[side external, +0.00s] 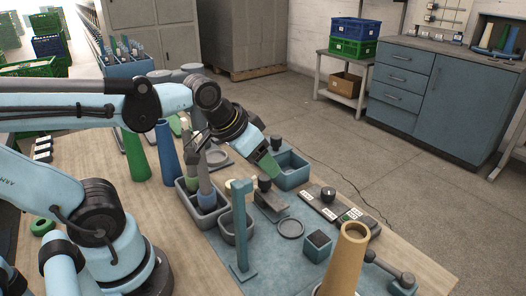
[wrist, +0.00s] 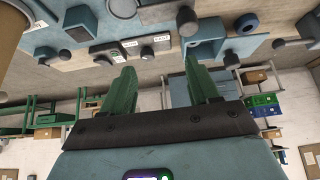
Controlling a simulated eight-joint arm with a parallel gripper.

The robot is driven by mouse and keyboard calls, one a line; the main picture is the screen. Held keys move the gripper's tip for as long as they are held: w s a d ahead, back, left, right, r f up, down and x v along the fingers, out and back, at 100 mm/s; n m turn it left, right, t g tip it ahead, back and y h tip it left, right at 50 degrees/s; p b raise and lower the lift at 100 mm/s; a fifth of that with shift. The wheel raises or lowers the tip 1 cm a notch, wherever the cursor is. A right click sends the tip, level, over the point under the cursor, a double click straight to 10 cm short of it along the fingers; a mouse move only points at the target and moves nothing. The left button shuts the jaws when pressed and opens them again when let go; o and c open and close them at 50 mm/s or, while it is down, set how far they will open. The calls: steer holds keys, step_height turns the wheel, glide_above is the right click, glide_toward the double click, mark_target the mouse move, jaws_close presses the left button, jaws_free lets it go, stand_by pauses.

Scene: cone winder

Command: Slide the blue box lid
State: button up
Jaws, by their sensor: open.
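The blue box (side external: 293,181) stands near the table's far edge. Its inside shows from above, so its top is at least partly uncovered. A dark knob (side external: 276,142) shows at its back left; it seems to be on the lid, but the lid's plate is hard to make out. In the wrist view the blue box (wrist: 205,38) is ahead of the fingers, with a flat blue piece and a dark knob (wrist: 232,60) at its right. My gripper (side external: 269,165) has green fingers and hangs just left of the box. In the wrist view its fingers (wrist: 163,90) are apart, with nothing between them.
A second dark knob (side external: 264,182) on a grey base stands below my gripper. A switch panel (side external: 335,207), a grey ring (side external: 290,228) and a blue post (side external: 241,225) are nearby. A tan cone (side external: 346,258) stands in front. A grey tray (side external: 201,208) holds cones at left.

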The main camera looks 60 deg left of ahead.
steer(key=w+a+r+n+g, duration=0.1)
steer(key=w+a+r+g, duration=0.2)
steer(key=w+a+r, duration=0.55)
steer(key=n+g, duration=0.2)
steer(key=g, duration=0.2)
glide_toward(277, 136)
steer(key=f, duration=0.9)
steer(key=shift+s+a+f, duration=0.15)
steer(key=shift+s+f, duration=0.05)
steer(key=shift+f, duration=0.15)
steer(key=shift+c, duration=0.2)
jaws_close()
